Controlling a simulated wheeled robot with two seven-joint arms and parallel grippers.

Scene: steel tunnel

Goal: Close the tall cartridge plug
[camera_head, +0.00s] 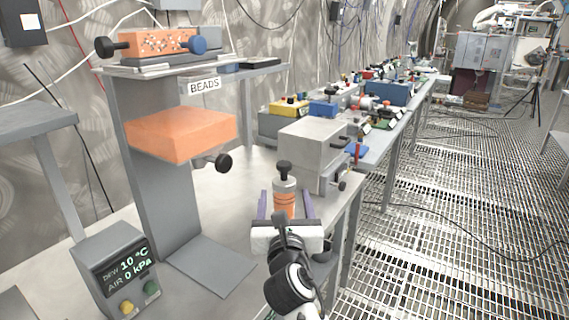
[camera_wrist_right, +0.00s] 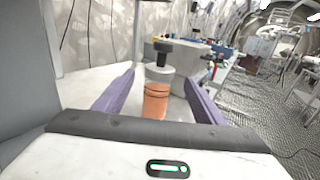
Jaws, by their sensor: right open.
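The tall cartridge (camera_head: 284,205) stands upright on the bench, with a clear-grey upper body, an orange lower part and a black plug (camera_head: 284,169) on top. In the right wrist view the cartridge (camera_wrist_right: 156,98) and its black plug (camera_wrist_right: 163,46) show in the middle. My right gripper (camera_head: 281,193) is open, its two purple fingers one on each side of the cartridge in both views. Gaps show between the cartridge and the fingers (camera_wrist_right: 160,78). I cannot tell how far the plug is seated. My left gripper is not in view.
A grey stand labelled BEADS (camera_head: 204,86) with an orange block (camera_head: 182,134) and black knob is left of the cartridge. A grey box (camera_head: 312,146) stands close behind. A display unit (camera_head: 118,272) is at front left. The bench's right edge is close.

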